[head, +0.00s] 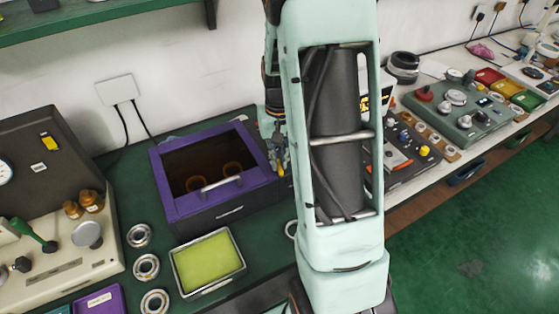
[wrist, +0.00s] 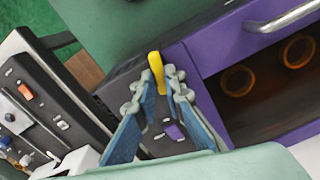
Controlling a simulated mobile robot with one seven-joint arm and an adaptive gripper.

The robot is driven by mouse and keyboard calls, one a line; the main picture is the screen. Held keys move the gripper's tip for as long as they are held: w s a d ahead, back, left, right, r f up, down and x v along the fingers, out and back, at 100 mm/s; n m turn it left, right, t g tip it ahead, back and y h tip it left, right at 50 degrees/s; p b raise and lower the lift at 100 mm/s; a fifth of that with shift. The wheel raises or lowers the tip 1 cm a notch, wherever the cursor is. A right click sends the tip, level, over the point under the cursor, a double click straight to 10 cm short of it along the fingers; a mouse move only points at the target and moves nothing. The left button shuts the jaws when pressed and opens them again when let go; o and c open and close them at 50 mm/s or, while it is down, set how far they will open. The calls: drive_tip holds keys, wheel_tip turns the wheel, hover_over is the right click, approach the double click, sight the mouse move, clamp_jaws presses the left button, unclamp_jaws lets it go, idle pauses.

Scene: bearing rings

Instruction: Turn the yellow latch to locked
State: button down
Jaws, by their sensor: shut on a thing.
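A purple box (head: 165,180) with a dark see-through window and a grey handle stands on the green bench. Two orange-glowing rings (head: 232,170) show inside it; they also show in the wrist view (wrist: 298,51). The yellow latch (wrist: 156,70) is on the box's side, and its tip shows in the head view (head: 281,171). My gripper (wrist: 158,86) has its fingertips closed around the latch, one on each side. In the head view my gripper (head: 277,150) is at the box's right side, partly hidden by my arm.
Several bearing rings (head: 139,235) lie left of a tray with a yellow-green surface (head: 208,262). A beige instrument (head: 70,265) stands at the left. Control panels (head: 460,110) line the right bench. In the wrist view, a panel (wrist: 45,115) lies to the left of my gripper.

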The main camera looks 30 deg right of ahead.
drive_tip(key=m, duration=0.3)
drive_tip(key=shift+a+m, duration=0.15)
drive_tip(key=shift+m, duration=0.25)
drive_tip(key=m, duration=0.3)
drive_tip(key=shift+w, duration=0.15)
drive_tip(key=m+p, duration=0.1)
drive_tip(key=m, duration=0.3)
drive_tip(key=shift+w+a+r, duration=0.1)
drive_tip(key=shift+a, duration=0.05)
drive_tip(key=shift+w+m+p, duration=0.15)
drive_tip(key=shift+m+p, duration=0.35)
drive_tip(key=shift+m, duration=1.4)
drive_tip(key=c, duration=2)
unclamp_jaws()
